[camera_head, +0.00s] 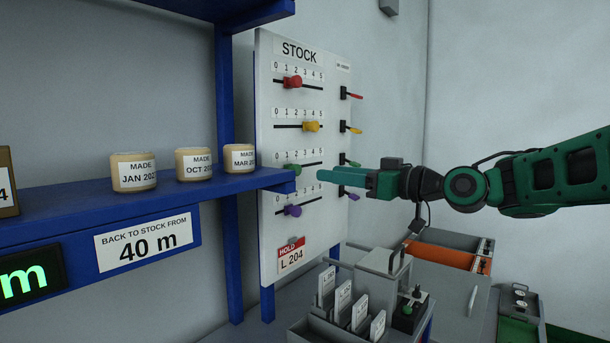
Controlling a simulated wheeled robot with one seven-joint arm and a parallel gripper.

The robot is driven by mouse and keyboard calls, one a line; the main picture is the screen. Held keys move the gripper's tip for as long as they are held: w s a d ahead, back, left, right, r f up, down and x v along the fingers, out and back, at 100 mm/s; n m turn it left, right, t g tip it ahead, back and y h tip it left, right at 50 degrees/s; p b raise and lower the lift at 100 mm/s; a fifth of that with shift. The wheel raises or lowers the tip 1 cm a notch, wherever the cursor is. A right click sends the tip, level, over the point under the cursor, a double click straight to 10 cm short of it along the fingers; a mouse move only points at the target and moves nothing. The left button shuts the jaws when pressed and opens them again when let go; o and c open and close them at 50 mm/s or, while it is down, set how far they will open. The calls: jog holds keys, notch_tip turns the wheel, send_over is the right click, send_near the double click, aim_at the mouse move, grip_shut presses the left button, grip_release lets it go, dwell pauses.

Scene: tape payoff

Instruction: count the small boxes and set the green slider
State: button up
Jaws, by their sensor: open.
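The white STOCK board (268,235) stands upright at the middle. Its green slider (293,169) sits on the third row, at about the 2 on the 0 to 5 scale. My gripper (322,176) reaches in from the right, its fingertips just right of the green slider; I cannot tell whether they touch it. It is open, seen side-on, and nothing shows between its fingers. It covers part of the board's right side. No group of small boxes is clear; a brown box-like thing (7,182) is cut off at the left edge.
The red slider (292,82), yellow slider (311,127) and purple slider (292,210) share the board. Tape rolls (133,172) stand on the blue shelf (60,201), whose end reaches the board. A grey tray (310,333) of upright labelled cards is below.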

aim_at(299, 170)
jog(key=x, duration=0.9)
jog(key=shift+w+a, duration=0.1)
jog(key=shift+w, duration=0.05)
grip_shut()
